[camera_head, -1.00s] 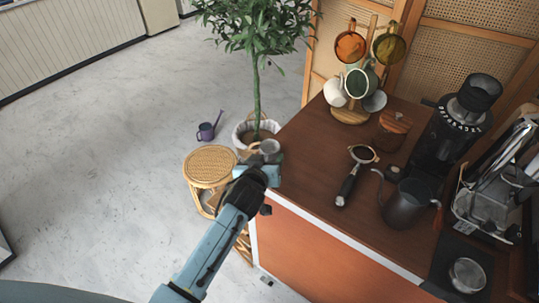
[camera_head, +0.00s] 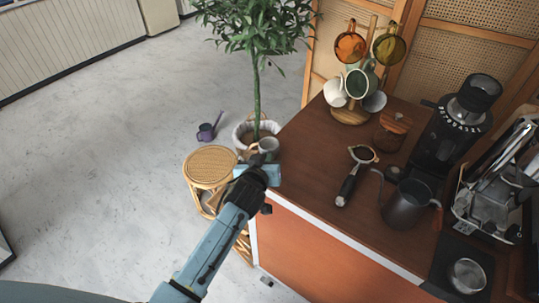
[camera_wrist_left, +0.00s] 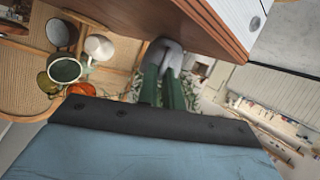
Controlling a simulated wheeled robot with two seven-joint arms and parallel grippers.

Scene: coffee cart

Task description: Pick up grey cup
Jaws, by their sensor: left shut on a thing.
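A grey cup (camera_head: 268,144) shows just beyond my left gripper (camera_head: 263,158), near the far left corner of the counter. In the left wrist view the grey cup (camera_wrist_left: 166,47) is between the tips of the green fingers of my left gripper (camera_wrist_left: 165,72), which are shut on it. The gripper hides part of the cup in the head view. I cannot tell whether the cup touches the counter. My right gripper is not in view.
The brown counter (camera_head: 310,170) carries a mug tree (camera_head: 350,116) with several cups, a portafilter (camera_head: 350,177), a dark kettle (camera_head: 405,206) and a grinder (camera_head: 448,138). A rattan stool (camera_head: 210,166) and a potted tree (camera_head: 256,90) stand on the floor beside it.

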